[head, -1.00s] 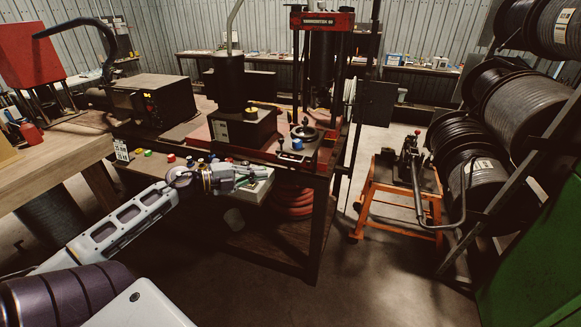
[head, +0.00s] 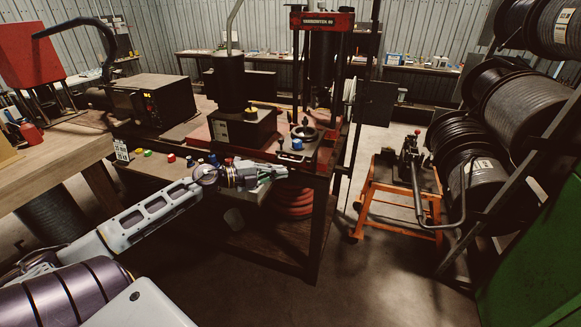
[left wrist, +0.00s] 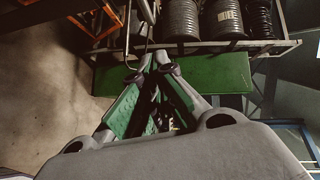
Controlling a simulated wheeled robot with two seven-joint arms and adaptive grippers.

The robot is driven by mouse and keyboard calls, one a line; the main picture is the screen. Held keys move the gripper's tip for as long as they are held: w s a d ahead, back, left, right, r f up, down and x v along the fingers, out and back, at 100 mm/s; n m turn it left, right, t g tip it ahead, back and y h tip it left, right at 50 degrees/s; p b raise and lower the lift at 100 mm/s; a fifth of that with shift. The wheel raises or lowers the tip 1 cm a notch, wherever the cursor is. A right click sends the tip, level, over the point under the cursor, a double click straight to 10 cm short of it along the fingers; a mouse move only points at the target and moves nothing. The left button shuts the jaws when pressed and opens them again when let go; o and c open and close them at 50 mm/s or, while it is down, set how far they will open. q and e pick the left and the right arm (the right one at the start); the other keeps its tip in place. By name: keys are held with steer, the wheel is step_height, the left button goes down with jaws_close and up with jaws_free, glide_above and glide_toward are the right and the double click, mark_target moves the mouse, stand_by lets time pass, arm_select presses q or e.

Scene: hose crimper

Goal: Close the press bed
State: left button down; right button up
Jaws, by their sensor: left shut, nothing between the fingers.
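The hose crimping press (head: 322,20) has a red top beam and stands on the workbench. Its bed appears to be the low part at its front, with a round dark die ring (head: 304,133) on it. Whether the bed is pulled out is hard to tell. My left gripper (head: 284,174) is just in front of and below the bed, near the bench's front edge. It is shut and empty, and contact cannot be made out. In the left wrist view its fingers (left wrist: 152,65) come together at the tips. My right gripper is not in view.
A black pump unit (head: 237,100) stands left of the press, with coloured buttons (head: 171,158) along the bench front. An orange stand (head: 400,195) with a lever tool is at the right. Hose reels (head: 515,105) fill the far right. Open floor lies in front.

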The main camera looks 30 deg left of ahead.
arm_select(q)
steer(key=w+f, duration=0.1)
steer(key=w, duration=0.5)
steer(key=shift+d+f, duration=0.15)
steer(key=shift+d, duration=0.25)
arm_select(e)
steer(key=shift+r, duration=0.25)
arm_select(q)
steer(key=shift+w, duration=0.15)
stand_by(0.4)
steer(key=shift+w, duration=0.1)
